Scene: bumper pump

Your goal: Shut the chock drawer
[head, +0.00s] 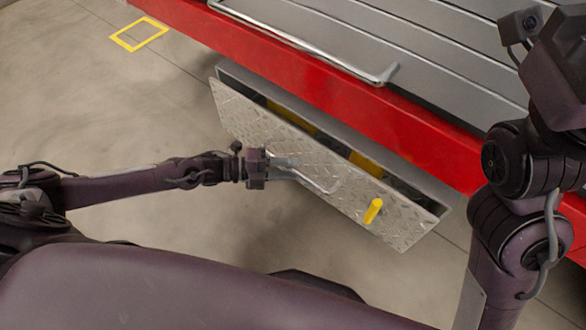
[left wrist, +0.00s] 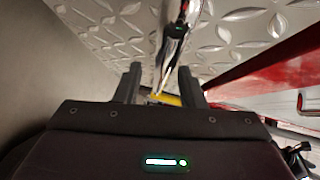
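The chock drawer (head: 270,135) has a diamond-plate front and stands partly pulled out below the red body side in the head view. A bent silver bar handle (head: 318,184) is on its front, and a yellow peg (head: 373,210) sticks out near its right end. My left gripper (head: 284,163) is at the handle's left part, in front of the plate. In the left wrist view its two fingers (left wrist: 160,87) are spread apart, with the handle (left wrist: 175,35) running between or just beyond them; contact cannot be told. My right arm stands at the right, its gripper out of sight.
The red body side (head: 300,75) runs above the drawer, with a grey slatted panel and a long silver rail (head: 300,42) over it. Yellow things (head: 368,163) show inside the drawer gap. A yellow floor square (head: 139,34) lies at upper left. The concrete floor left of the drawer is clear.

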